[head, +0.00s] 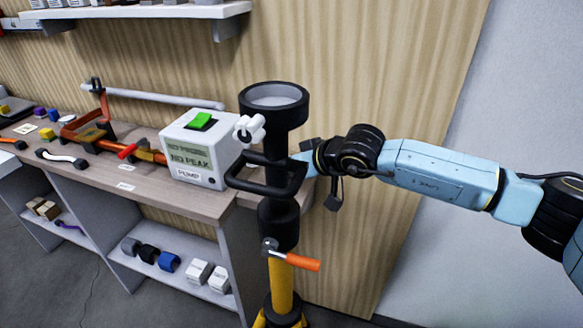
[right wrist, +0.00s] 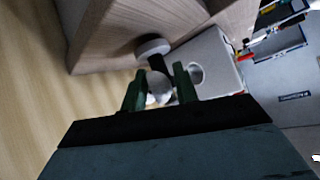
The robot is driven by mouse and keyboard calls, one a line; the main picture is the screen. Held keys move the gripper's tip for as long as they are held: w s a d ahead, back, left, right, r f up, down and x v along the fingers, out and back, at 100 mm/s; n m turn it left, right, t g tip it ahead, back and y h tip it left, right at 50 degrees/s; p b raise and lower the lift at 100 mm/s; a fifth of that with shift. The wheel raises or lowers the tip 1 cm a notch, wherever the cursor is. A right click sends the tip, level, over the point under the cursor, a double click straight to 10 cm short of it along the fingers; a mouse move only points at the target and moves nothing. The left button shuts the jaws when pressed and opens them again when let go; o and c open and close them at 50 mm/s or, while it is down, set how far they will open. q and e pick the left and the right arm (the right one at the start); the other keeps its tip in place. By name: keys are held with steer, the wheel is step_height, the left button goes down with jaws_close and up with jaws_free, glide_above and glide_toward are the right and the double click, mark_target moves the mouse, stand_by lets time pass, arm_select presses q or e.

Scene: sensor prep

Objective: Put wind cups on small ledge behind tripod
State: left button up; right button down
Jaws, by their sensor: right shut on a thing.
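The white wind cups (head: 249,128) are at the tips of my right gripper (head: 240,168), beside the tripod's upper column. In the right wrist view, white rounded cups with a dark middle part (right wrist: 160,87) sit between the dark green fingers (right wrist: 157,76), which are shut on them. The tripod (head: 283,285) has a black cup-shaped top and a yellow lower column; my right gripper crosses in front of it. A small brown ledge (head: 247,198) shows partly at the bench's right end, behind the tripod, mostly hidden. My left gripper is out of view.
The white pump box (head: 204,150) stands left of the wind cups on the bench (head: 110,180). An orange-handled clamp (head: 305,264) sticks out from the tripod. Tools lie farther left. A wood-grain panel (head: 340,60) stands behind.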

steer(key=shift+f+b, duration=0.6)
steer(key=shift+b, duration=0.15)
stand_by(0.7)
steer(key=c, duration=0.5)
jaws_free()
steer(key=shift+r, duration=0.15)
steer(key=shift+r+p, duration=1.3)
steer(key=shift+r, duration=2.05)
steer(key=shift+r, duration=0.1)
